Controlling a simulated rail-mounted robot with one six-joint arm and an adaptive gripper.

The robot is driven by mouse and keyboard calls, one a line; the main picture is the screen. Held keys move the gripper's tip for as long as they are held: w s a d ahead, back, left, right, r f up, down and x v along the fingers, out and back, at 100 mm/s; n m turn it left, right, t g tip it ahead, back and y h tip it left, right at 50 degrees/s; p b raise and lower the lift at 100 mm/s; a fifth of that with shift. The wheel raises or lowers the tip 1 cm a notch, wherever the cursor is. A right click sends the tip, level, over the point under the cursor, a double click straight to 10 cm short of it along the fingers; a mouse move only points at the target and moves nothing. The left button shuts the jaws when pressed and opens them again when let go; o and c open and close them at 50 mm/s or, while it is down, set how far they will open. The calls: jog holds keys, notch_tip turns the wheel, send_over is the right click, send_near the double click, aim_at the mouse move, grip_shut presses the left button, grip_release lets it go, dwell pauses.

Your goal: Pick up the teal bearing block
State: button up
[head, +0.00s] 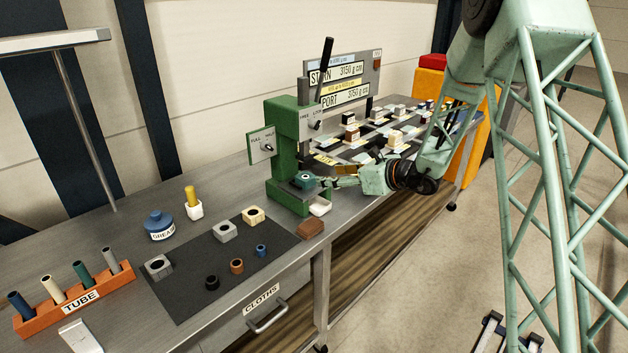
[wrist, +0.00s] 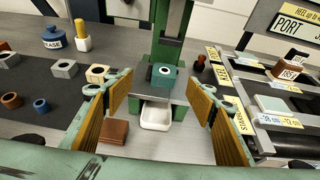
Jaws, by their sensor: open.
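The teal bearing block (head: 304,180) sits on the small ledge of the green press (head: 286,135). In the wrist view the teal bearing block (wrist: 164,77) is near the middle, its round bore facing me, upright on a grey plate. My gripper (head: 325,182) is at the press, close to the block on its right side in the head view. In the wrist view my gripper (wrist: 160,95) is open, its yellow-padded fingers wide apart to the left and right of the block's line. Nothing is between the pads, and the block appears just beyond the fingertips.
A white tray (wrist: 157,116) lies below the press ledge, and a brown block (wrist: 114,131) lies to its left. A dark mat (head: 190,290) holds several blocks and rings. The sign board (head: 345,90) and a crowded rack stand to the right of the press.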

jog(key=shift+w+d+f, duration=0.35)
jog(key=shift+w+d, duration=0.05)
send_near(305, 176)
jog(key=shift+x, duration=1.45)
jog(key=shift+a+f+b, duration=0.1)
jog(key=shift+f+b, duration=0.05)
jog(key=shift+b, duration=0.15)
jog(key=shift+x, duration=2.5)
jog(key=shift+c, duration=0.7)
jog(key=c, duration=0.9)
